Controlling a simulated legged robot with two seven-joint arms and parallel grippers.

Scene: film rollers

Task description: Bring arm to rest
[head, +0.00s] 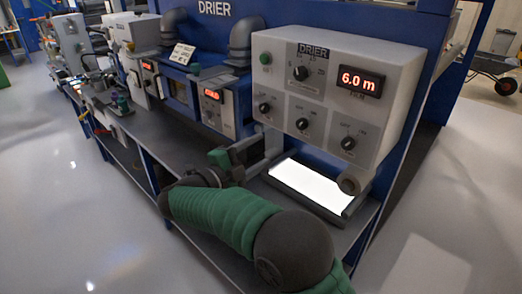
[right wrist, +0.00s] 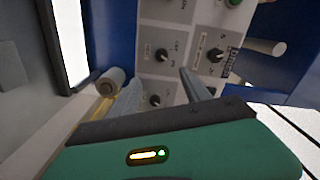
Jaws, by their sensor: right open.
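My right arm (head: 225,215), in a green sleeve, comes in from the bottom right of the head view and bends back over the bench. Its gripper (head: 262,153) is in front of the drier's control box (head: 330,95), beside the lit white panel (head: 310,190). In the right wrist view the two grey fingers of this gripper (right wrist: 162,92) stand apart with nothing between them. They point toward the control box with its knobs (right wrist: 165,55). My left gripper is not in view.
Smaller units with red displays (head: 212,95) stand along the bench (head: 180,140). The floor (head: 60,190) at the left is clear.

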